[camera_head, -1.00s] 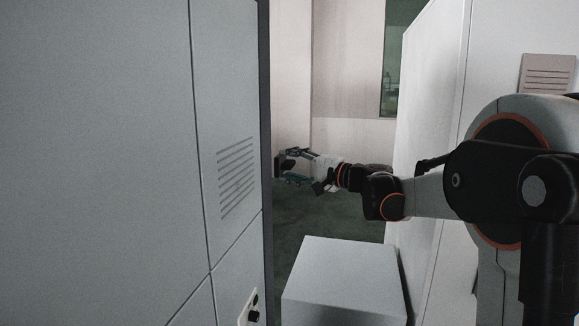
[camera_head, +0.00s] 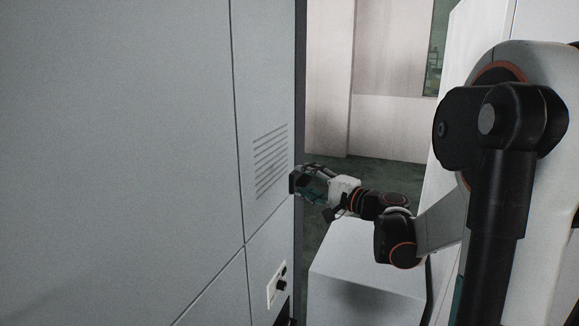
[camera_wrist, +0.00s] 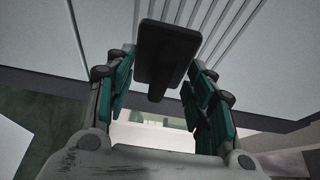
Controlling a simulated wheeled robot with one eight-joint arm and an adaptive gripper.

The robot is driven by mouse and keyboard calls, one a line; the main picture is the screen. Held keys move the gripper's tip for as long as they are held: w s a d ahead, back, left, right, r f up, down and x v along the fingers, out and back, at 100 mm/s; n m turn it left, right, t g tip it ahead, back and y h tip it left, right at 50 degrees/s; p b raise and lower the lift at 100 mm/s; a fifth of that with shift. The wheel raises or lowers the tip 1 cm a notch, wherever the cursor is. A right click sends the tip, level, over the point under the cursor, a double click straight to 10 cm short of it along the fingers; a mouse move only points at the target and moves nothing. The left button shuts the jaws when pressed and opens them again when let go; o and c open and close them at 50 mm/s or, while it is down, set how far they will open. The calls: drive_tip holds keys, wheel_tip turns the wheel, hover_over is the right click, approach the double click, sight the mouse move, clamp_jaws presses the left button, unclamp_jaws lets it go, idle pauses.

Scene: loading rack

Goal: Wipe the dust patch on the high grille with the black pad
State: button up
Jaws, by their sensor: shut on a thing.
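The grille (camera_head: 270,160) is a set of slanted slots in the pale cabinet's front, near its right edge. It also shows in the wrist view as long slots (camera_wrist: 217,22) behind the pad. No dust patch can be made out. My gripper (camera_head: 300,182) is shut on the black pad (camera_head: 293,184) just right of the grille, at the cabinet's edge. In the wrist view the pad (camera_wrist: 167,55) sits between the green-sided fingers of my gripper (camera_wrist: 160,80), in front of the cabinet face. I cannot tell whether the pad touches the cabinet.
A small panel with black knobs (camera_head: 277,284) is below the grille. A low white box (camera_head: 365,268) stands on the floor under my arm. A tall white panel (camera_head: 480,50) rises behind my arm. Dark floor (camera_head: 365,175) shows in the gap beyond.

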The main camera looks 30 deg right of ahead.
drive_tip(key=shift+w+a, duration=0.35)
drive_tip(key=shift+w+a+f, duration=0.1)
drive_tip(key=shift+w+a, duration=0.65)
drive_tip(key=shift+w, duration=0.25)
drive_tip(key=shift+w+a, duration=0.75)
drive_tip(key=shift+w, duration=0.25)
drive_tip(key=shift+w+a, duration=0.65)
drive_tip(key=shift+w, duration=0.15)
drive_tip(key=shift+w+d+b, duration=0.25)
drive_tip(key=shift+w+d, duration=0.3)
drive_tip(key=shift+d, duration=0.25)
drive_tip(key=shift+w+d+b, duration=0.25)
drive_tip(key=shift+w+d, duration=0.3)
drive_tip(key=shift+d, duration=0.2)
drive_tip(key=shift+w, duration=0.2)
drive_tip(key=shift+s+a+b, duration=0.2)
drive_tip(key=shift+s+a, duration=0.4)
drive_tip(key=shift+a, duration=0.2)
drive_tip(key=shift+s+a+b, duration=0.2)
drive_tip(key=shift+s+a, duration=0.4)
drive_tip(key=shift+a, duration=0.2)
drive_tip(key=shift+s+d+b, duration=0.15)
drive_tip(key=shift+s+d, duration=0.75)
drive_tip(key=shift+s, duration=0.25)
drive_tip(key=shift+s+d+b, duration=0.15)
drive_tip(key=shift+s+d, duration=0.75)
drive_tip(key=shift+s, duration=0.25)
